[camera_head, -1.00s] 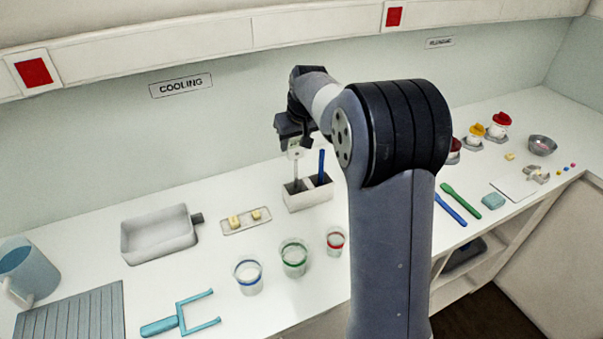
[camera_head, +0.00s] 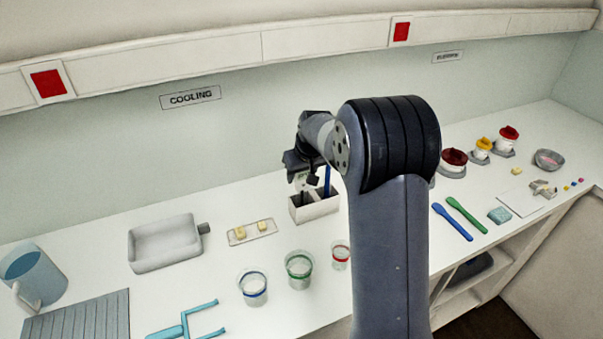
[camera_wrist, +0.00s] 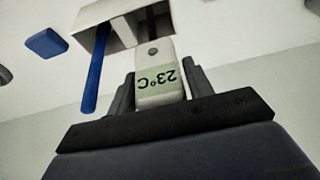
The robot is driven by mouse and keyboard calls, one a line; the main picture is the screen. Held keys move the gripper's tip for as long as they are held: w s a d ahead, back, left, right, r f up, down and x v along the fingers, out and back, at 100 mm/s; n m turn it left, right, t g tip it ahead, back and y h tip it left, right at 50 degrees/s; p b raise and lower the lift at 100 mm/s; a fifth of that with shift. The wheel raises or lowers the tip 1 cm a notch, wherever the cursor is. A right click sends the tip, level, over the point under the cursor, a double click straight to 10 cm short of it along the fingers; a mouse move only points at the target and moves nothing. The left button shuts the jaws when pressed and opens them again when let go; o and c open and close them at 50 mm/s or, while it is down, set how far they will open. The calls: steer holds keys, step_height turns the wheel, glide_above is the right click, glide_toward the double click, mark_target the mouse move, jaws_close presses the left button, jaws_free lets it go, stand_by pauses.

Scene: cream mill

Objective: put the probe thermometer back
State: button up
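The probe thermometer (camera_wrist: 160,78) has a pale body with a green display reading 23°C. In the wrist view it sits between the two fingers of my gripper (camera_wrist: 160,90), which appear closed on its sides. In the head view my gripper (camera_head: 301,172) is above the white two-slot holder (camera_head: 318,209), with the thermometer body (camera_head: 300,184) just below it. The holder also shows in the wrist view (camera_wrist: 90,14). The thermometer's lower end points into the left slot; its tip is hidden. A blue stick (camera_head: 327,178) stands in the right slot.
Three cups with blue (camera_head: 253,288), green (camera_head: 299,270) and red (camera_head: 340,255) rims stand in front of the holder. A grey tray (camera_head: 165,243) and a small plate with yellow pieces (camera_head: 240,239) are to the left. Blue and green spatulas (camera_head: 467,215) lie right of my arm.

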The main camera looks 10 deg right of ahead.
steer(key=shift+o, duration=1.3)
steer(key=shift+r, duration=0.1)
steer(key=shift+r, duration=0.25)
steer(key=b+v, duration=0.1)
steer(key=v, duration=1)
steer(key=shift+r+b, duration=0.35)
